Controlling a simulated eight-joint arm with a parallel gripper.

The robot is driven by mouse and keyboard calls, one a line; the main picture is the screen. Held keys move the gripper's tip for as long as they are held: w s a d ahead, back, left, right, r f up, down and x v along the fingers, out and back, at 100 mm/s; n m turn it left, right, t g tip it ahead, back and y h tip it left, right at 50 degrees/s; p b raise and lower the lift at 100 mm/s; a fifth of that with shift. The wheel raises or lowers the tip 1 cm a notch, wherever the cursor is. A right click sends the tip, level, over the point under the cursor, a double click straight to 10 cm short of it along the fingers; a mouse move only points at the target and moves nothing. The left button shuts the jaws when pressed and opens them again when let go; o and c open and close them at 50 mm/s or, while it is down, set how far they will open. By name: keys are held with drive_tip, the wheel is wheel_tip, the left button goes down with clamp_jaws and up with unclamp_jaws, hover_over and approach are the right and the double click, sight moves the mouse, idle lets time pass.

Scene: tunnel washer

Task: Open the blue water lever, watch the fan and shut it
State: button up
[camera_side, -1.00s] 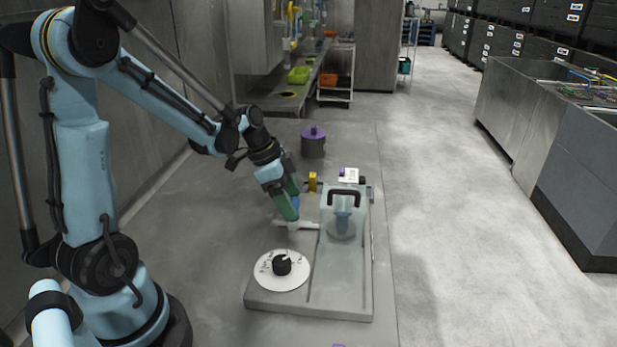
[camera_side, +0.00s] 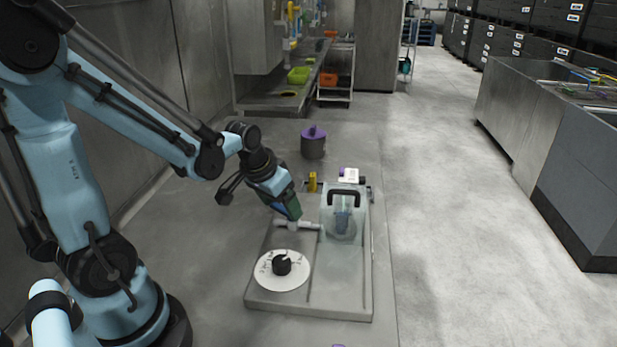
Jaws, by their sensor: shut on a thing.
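My gripper (camera_side: 291,214) reaches down from the upper left to the white pipe (camera_side: 306,227) on the grey machine base. Its green fingers are shut on the blue water lever, which stands at the pipe and is mostly hidden between them. The fan (camera_side: 342,221) shows dimly as a blue-grey shape inside the clear housing (camera_side: 329,232) with a black handle, right of my gripper. I cannot tell whether it is turning.
A white dial with a black knob (camera_side: 282,265) sits at the front left of the grey base (camera_side: 335,306). Behind stand a small yellow part (camera_side: 312,181) and a dark pot with a purple lid (camera_side: 313,141). The floor on the right is clear.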

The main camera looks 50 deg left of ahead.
drive_tip(key=n, duration=0.1)
drive_tip(key=n+y, duration=0.1)
drive_tip(key=n, duration=0.1)
drive_tip(key=s+d+n, duration=0.1)
drive_tip(key=n, duration=0.1)
drive_tip(key=shift+g+y, duration=0.3)
drive_tip(key=shift+g, duration=0.1)
idle(0.3)
drive_tip(key=o, duration=1)
drive_tip(key=shift+v, duration=6.05)
drive_tip(key=shift+d, duration=0.15)
